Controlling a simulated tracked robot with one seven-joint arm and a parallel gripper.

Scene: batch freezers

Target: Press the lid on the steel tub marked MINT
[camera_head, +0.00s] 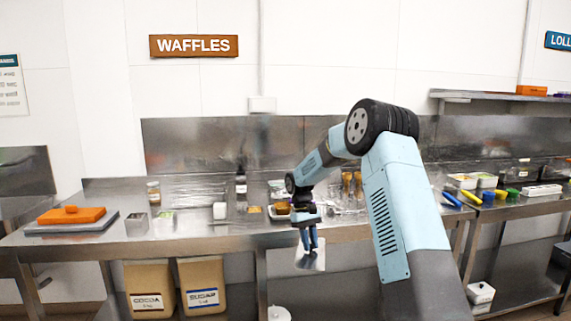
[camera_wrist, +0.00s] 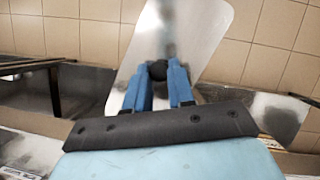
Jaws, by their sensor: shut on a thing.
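My gripper (camera_head: 311,240) hangs in front of the counter's front edge, with its blue fingers pointing down. In the wrist view, the fingers (camera_wrist: 160,88) are shut on the dark round knob of a flat pale steel lid (camera_wrist: 198,38). In the head view the lid (camera_head: 308,260) hangs tilted below the fingertips. A small steel tub with something green on top (camera_head: 164,222) stands on the counter at the left. Another small steel tub (camera_head: 136,225) stands beside it. No MINT marking is readable on either.
The steel counter (camera_head: 215,238) also holds an orange lidded block on a grey slab (camera_head: 71,217), jars, a white container (camera_head: 220,210) and a tray of waffles behind my gripper. COCOA (camera_head: 149,288) and SUGAR (camera_head: 203,285) bins stand below. The counter between tubs and white container looks clear.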

